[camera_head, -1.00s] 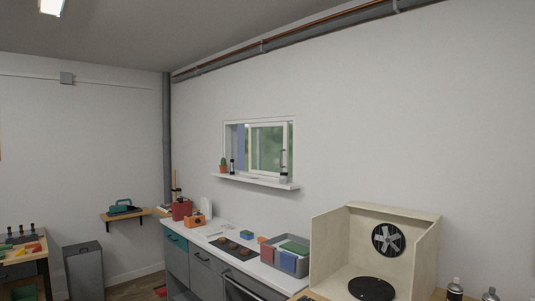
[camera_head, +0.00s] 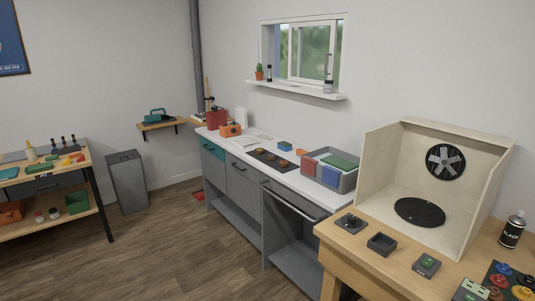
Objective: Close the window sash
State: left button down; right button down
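The window sash (camera_head: 309,53) is a white-framed sliding pane in the window on the wall, up and right of the picture's middle. An uncovered gap shows at the left of the window frame, so the sash seems partly open. A dark vertical handle (camera_head: 327,64) shows at its right side. A small cactus in a pot (camera_head: 259,73), a small dark bottle (camera_head: 269,73) and a small jar (camera_head: 328,87) stand on the white sill (camera_head: 297,90). Neither of my grippers is in view.
A white-topped counter (camera_head: 290,177) with a grey bin (camera_head: 330,171) runs below the window. A wooden bench with a spray booth (camera_head: 380,160) stands at the right. A workbench (camera_head: 88,176) and a grey waste bin (camera_head: 127,181) stand left. The wooden floor (camera_head: 170,245) between is free.

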aim_at(333, 25)
jog(key=i+j+u, duration=0.1)
jog(key=i+u, duration=0.35)
jog(key=i, duration=1.3)
